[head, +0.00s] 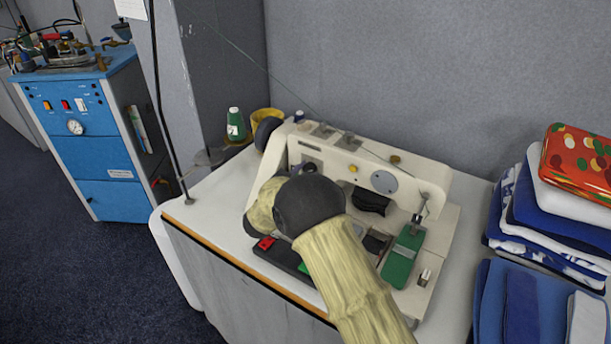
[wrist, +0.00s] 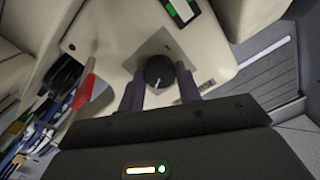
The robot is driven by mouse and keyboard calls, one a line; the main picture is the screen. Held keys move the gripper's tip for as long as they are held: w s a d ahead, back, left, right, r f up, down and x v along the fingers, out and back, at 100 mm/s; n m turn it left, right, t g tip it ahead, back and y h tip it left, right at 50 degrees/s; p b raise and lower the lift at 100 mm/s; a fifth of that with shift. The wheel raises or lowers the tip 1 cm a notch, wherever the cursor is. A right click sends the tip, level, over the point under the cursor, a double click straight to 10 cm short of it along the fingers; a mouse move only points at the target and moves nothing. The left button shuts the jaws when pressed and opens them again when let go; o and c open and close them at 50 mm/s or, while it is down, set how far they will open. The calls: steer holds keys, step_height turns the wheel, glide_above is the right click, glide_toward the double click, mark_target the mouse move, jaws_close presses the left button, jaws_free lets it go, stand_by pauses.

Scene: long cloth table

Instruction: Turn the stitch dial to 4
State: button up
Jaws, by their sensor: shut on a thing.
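The stitch dial (wrist: 158,68) is a round black knob with a white pointer line, set on a grey square plate (wrist: 178,46) of the cream sewing machine (head: 428,179). In the wrist view the pointer line slants toward the lower left of the picture; I cannot read any numbers around it. My gripper (wrist: 159,77) has one dark finger on each side of the knob and is shut on it. In the head view my own arm hides the dial and the fingers.
The machine stands on a white table (head: 205,203). A dark tray with red and green items sits before the machine.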

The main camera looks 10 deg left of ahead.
steer(key=o, duration=1)
steer(key=b+v, duration=0.1)
steer(key=v, duration=1.6)
steer(key=shift+s+b, duration=0.2)
steer(key=shift+b, duration=0.15)
